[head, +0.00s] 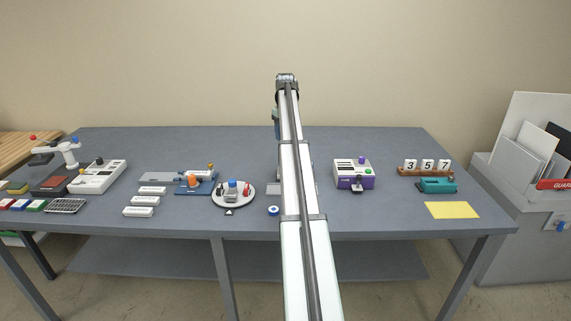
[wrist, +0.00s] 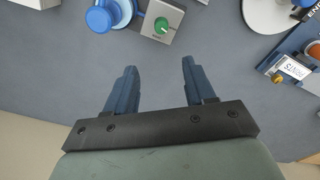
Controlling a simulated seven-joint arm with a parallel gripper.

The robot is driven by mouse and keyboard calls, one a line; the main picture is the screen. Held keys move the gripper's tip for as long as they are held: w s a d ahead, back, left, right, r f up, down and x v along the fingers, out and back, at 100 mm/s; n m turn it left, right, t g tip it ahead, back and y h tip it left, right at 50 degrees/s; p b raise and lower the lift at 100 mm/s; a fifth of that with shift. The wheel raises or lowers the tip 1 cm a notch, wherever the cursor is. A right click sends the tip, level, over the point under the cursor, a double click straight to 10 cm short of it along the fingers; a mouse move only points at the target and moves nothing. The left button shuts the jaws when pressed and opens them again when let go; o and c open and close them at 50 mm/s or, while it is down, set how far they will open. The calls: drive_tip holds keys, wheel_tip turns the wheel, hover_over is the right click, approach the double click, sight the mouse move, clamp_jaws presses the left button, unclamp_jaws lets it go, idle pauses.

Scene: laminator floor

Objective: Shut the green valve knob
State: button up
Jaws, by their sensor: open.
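The green valve knob (wrist: 161,25) is a round green dial with a pale mark, on a small grey box (wrist: 150,38) at the top middle of the wrist view. A blue round part (wrist: 98,19) stands beside the box on its left. My gripper (wrist: 159,66) is open and empty, with its two dark blue fingers apart below the knob in the picture and not touching it. In the head view my arm covers the middle of the table, and I cannot make out the knob there.
In the head view, a round white turntable (head: 233,204) and a blue board (head: 207,190) lie left of my arm. A purple-and-white device (head: 353,180) stands to its right, with a yellow sheet (head: 452,210) farther right. The table's back strip (head: 220,145) is clear.

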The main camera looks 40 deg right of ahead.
drive_tip(key=f, duration=1.4)
drive_tip(key=shift+s+a, duration=0.25)
drive_tip(key=shift+s, duration=0.15)
